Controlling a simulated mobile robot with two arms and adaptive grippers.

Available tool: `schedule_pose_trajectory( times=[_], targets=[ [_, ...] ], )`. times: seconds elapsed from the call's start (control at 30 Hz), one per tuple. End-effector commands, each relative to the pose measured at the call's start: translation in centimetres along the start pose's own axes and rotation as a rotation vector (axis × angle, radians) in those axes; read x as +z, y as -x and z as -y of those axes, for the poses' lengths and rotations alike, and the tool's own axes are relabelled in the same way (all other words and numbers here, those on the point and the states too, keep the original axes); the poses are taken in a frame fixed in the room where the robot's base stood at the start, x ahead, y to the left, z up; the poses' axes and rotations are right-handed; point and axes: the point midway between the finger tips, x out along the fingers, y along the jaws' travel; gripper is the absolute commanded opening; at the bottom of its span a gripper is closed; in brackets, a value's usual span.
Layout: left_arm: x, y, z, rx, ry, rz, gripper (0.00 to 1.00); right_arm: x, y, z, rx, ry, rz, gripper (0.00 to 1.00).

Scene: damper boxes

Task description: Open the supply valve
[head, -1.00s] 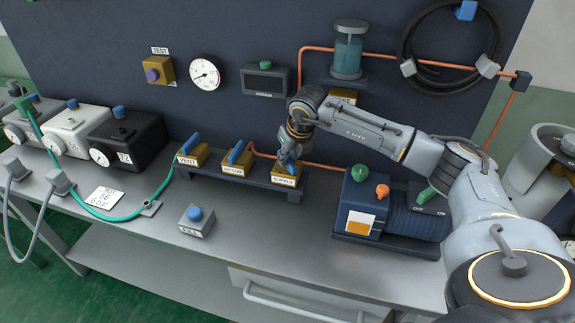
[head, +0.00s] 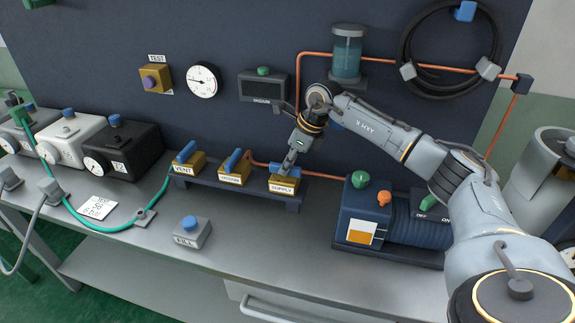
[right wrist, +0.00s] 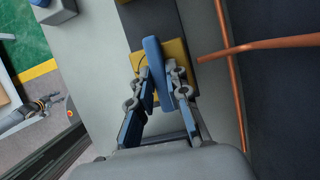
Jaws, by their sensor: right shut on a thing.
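The supply valve (head: 284,186) is a yellow block labelled SUPPLY, at the right end of a dark rack on the bench. My right gripper (head: 288,168) is on top of it and hides most of its handle in the head view. In the right wrist view the valve's blue lever handle (right wrist: 153,54) stands over the yellow block (right wrist: 175,52). There my right gripper (right wrist: 161,80) is shut on the handle, one finger on each side. The handle looks slightly slanted across the block. My left gripper is not in view.
The vacuum valve (head: 234,175) and vent valve (head: 188,165) stand left of it with blue handles. A blue pump (head: 362,215) is to the right. A copper pipe (right wrist: 260,46) runs close to the valve. A FILL button box (head: 192,232) stands in front on the bench.

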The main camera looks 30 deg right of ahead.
Motion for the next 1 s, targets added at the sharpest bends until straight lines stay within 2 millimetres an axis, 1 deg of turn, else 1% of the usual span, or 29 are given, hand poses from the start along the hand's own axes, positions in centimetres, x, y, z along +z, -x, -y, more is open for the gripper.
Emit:
schedule_pose_trajectory(
  times=[0.2,0.6,0.63,0.67,0.7,0.73,1.0],
  targets=[
    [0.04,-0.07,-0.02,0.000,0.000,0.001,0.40,0.03,0.01,0.04,0.013,0.035,0.001,0.00],
    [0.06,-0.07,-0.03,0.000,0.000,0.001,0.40,0.01,0.00,0.04,0.015,0.040,0.000,0.00],
    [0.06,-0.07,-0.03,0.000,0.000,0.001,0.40,0.01,0.00,0.03,0.015,0.040,0.000,0.20],
    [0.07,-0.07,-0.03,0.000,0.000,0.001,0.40,0.01,0.00,0.03,0.015,0.040,0.000,0.26],
    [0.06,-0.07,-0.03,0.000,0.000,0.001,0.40,0.01,0.00,0.03,0.015,0.040,0.000,0.34],
    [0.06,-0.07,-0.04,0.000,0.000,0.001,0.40,0.01,0.00,0.03,0.015,0.040,0.000,0.39],
    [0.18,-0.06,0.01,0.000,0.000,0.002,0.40,0.00,0.02,0.03,0.015,0.038,0.000,0.39]
  ],
)
